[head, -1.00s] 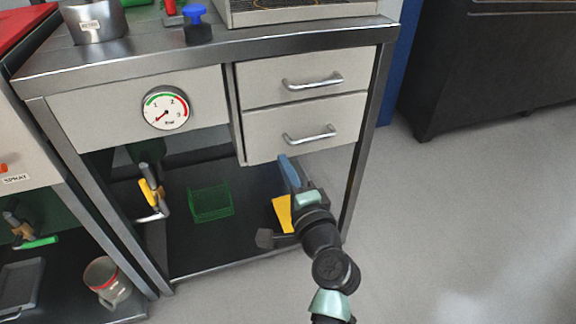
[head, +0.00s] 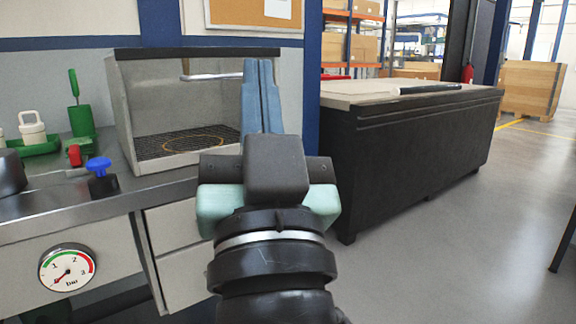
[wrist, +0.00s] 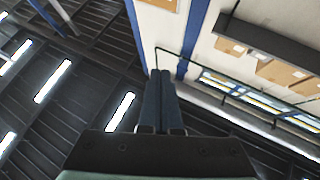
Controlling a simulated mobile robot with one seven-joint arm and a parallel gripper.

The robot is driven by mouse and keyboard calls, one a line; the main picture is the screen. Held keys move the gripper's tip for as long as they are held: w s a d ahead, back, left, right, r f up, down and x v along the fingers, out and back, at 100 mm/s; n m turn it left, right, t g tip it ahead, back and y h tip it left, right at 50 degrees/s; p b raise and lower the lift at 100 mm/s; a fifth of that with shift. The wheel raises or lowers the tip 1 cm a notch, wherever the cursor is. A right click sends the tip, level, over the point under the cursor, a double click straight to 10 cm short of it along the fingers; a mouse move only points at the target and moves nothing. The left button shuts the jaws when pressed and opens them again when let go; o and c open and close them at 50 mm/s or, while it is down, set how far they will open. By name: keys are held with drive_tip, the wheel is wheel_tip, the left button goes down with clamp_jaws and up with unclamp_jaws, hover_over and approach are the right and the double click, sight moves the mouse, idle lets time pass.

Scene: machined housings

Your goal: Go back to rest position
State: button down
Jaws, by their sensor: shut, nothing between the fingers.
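My gripper (head: 262,92) is raised in the middle of the head view, its blue fingers pointing up and pressed together with nothing between them. It stands in front of the glass-fronted box on the bench and hides part of the box's right side. In the wrist view the closed fingers (wrist: 160,100) point up toward the ceiling and the upper wall. My gripper touches nothing that I can see.
The steel bench (head: 75,207) at left carries the glass-fronted box (head: 165,108), a blue-knobbed part (head: 101,178) and a green holder (head: 82,119). A pressure gauge (head: 67,268) is on its front. A long black cabinet (head: 420,160) stands at right. The floor (head: 480,240) right of it is clear.

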drive_tip(key=s+d+r+t+h, duration=0.2)
drive_tip(key=s+r+h, duration=0.1)
drive_tip(key=s+r, duration=0.25)
wheel_tip(320, 180, up, 38)
drive_tip(key=p, duration=3.8)
drive_tip(key=shift+s+d+f+h, duration=0.2)
drive_tip(key=shift+s+h, duration=0.1)
